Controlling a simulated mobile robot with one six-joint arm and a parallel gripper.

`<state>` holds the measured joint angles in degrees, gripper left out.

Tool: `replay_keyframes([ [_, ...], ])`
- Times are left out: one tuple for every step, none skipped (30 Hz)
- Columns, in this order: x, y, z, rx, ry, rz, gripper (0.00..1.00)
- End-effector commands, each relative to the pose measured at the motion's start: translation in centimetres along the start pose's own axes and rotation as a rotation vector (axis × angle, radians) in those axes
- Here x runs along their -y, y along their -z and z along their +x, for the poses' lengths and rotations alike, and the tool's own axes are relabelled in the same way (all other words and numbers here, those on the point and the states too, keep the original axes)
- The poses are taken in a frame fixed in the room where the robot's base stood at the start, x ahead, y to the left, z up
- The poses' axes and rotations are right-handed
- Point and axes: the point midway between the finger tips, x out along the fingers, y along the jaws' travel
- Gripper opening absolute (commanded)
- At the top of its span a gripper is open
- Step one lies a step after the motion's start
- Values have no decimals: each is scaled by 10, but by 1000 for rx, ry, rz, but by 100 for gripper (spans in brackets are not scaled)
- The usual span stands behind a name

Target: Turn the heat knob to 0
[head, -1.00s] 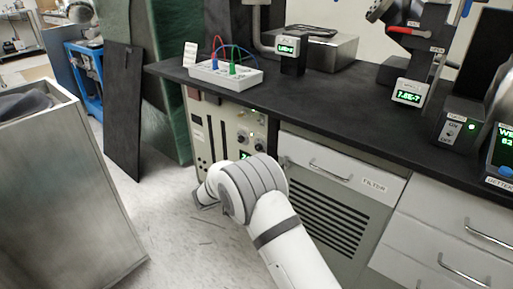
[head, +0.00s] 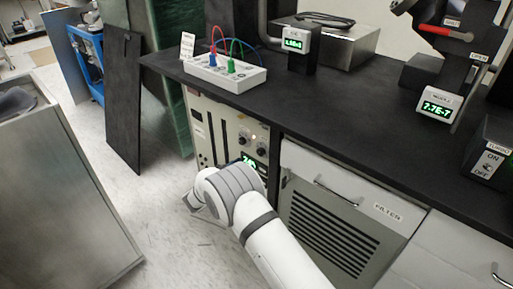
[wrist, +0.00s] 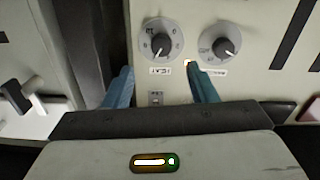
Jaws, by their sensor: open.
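Two round knobs with dark centres and pale marked dials show in the wrist view, a left knob (wrist: 160,43) and a right knob (wrist: 221,46). Each has a small label beneath it, too blurred to read, so I cannot tell which is the heat knob. In the head view two knobs, an upper one (head: 243,139) and a lower one (head: 262,151), sit on the rack panel below the bench. My gripper (wrist: 160,72) is open and empty. Its blue fingers lie either side of the left knob's column, tips below the dial, apparently apart from it.
A green display (head: 249,162) on the panel is partly hidden by my arm. The black bench top (head: 340,115) overhangs the panel. A filter cabinet (head: 335,220) stands to the right. A metal cart (head: 60,210) stands at left, with bare floor between.

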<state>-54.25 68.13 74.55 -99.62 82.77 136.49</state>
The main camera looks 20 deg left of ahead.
Motion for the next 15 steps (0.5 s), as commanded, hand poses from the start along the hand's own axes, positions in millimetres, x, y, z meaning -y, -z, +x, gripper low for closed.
replay_keyframes([
  [0,0,1,0,0,0,52],
  [0,0,2,0,0,0,52],
  [0,0,6,0,0,0,52],
  [0,-1,9,0,0,0,52],
  [0,-1,12,0,0,1,52],
  [0,-1,17,-1,1,1,52],
  [0,-1,21,-1,2,1,52],
  [0,-1,26,-1,3,1,52],
  [1,-1,32,0,4,1,52],
  [2,-1,36,0,6,1,52],
  [2,-1,40,-1,7,1,52],
  [3,-1,46,-2,9,1,52],
  [3,-1,49,-2,9,0,52],
  [3,-1,53,-1,10,0,52],
  [4,0,57,-1,12,0,52],
])
